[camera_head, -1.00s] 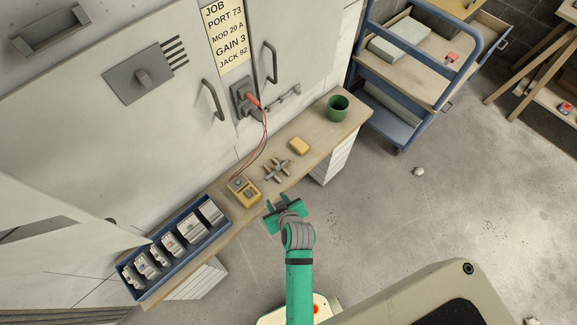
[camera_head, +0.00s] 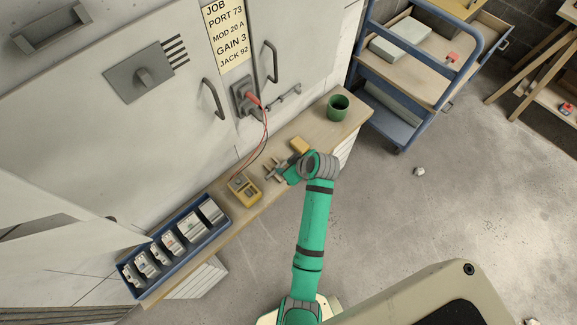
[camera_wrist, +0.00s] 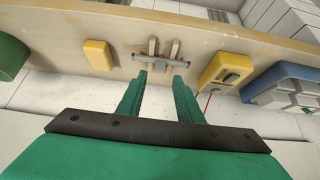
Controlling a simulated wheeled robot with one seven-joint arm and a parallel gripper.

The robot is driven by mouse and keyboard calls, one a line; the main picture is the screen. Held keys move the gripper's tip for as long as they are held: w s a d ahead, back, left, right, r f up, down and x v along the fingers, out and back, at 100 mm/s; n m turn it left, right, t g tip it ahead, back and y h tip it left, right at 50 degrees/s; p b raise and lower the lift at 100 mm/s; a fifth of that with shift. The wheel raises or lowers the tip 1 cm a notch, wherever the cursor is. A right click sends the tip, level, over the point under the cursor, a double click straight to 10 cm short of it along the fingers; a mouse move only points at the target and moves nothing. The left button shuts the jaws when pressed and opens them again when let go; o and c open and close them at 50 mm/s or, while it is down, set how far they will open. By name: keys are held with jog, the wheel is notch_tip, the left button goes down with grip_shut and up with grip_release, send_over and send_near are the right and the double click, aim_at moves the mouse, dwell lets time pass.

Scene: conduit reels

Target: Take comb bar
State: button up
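The comb bar (camera_wrist: 160,59) looks like a thin grey bar lying across two short pale supports on the wooden bench, in the wrist view. In the head view the comb bar (camera_head: 270,172) shows as a small grey piece partly hidden by my gripper (camera_head: 284,173). In the wrist view the two green fingers of my gripper (camera_wrist: 161,80) are apart, with nothing between them. Their tips point at the comb bar and appear just short of it, one toward each end. I cannot tell whether they touch it.
A yellow block (camera_head: 299,145) and a yellow meter (camera_head: 244,190) with leads to the wall socket flank the comb bar. A green cup (camera_head: 338,107) stands at the bench's right end. A blue tray (camera_head: 148,293) of modules sits at the left. A blue trolley (camera_head: 402,138) stands beyond.

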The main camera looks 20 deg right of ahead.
aim_at(277, 166)
jog(key=shift+x, duration=1.25)
jog(key=shift+w+f, duration=0.15)
jog(key=shift+f, duration=0.05)
jog(key=shift+x, duration=1.4)
jog(key=shift+w+a+f, duration=0.2)
jog(key=shift+w+f, duration=0.05)
jog(key=shift+f, duration=0.2)
jog(key=shift+f, duration=0.1)
grip_shut()
jog(key=shift+w+r, duration=0.1)
jog(key=shift+r, duration=0.35)
